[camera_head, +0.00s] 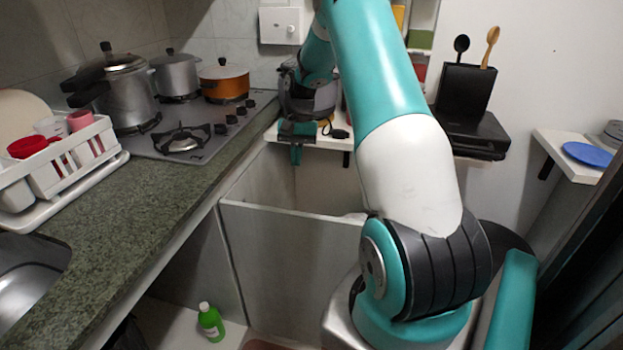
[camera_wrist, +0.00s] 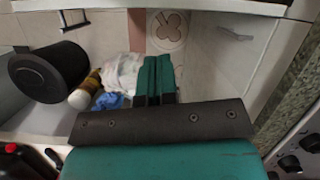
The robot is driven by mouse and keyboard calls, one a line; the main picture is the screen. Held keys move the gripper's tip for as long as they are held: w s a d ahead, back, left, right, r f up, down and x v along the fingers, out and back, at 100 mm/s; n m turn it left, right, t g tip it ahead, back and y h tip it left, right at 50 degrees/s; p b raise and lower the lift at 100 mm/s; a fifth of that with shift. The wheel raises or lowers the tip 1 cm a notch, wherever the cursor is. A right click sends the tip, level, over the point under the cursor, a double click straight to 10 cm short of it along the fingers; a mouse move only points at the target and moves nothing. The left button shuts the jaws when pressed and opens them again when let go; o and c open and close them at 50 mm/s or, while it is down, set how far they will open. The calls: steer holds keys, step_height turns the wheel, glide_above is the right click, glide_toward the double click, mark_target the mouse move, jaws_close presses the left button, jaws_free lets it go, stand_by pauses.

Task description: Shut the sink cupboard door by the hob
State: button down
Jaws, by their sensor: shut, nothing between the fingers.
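The sink cupboard door (camera_head: 290,270) stands open as a grey panel jutting out from under the counter in the head view. In the wrist view a pale panel with a dark handle (camera_wrist: 72,22) is at the top left; it appears to be this door's face. My gripper (camera_head: 296,153) is beyond the door's top edge, near the hob's front corner, pointing down. In the wrist view its teal fingers (camera_wrist: 157,78) are together and empty. I cannot tell whether they touch the door.
The hob (camera_head: 185,140) holds several pots on the granite counter (camera_head: 120,215). A green bottle (camera_head: 210,322) stands inside the open cupboard. In the wrist view a black bin (camera_wrist: 48,78), a bottle and a plastic bag (camera_wrist: 122,72) lie below. A wall shelf (camera_head: 325,138) is near my gripper.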

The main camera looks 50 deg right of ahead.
steer(key=s+d+f+m+p, duration=0.1)
steer(key=s+d+f+m, duration=0.15)
steer(key=d, duration=0.35)
steer(key=s+a+f+p, duration=0.3)
steer(key=a+f, duration=0.4)
steer(key=f, duration=0.1)
steer(key=shift+s+f+y, duration=0.15)
steer(key=shift+f+y, duration=0.15)
steer(key=shift+f, duration=0.1)
steer(key=shift+s, duration=0.15)
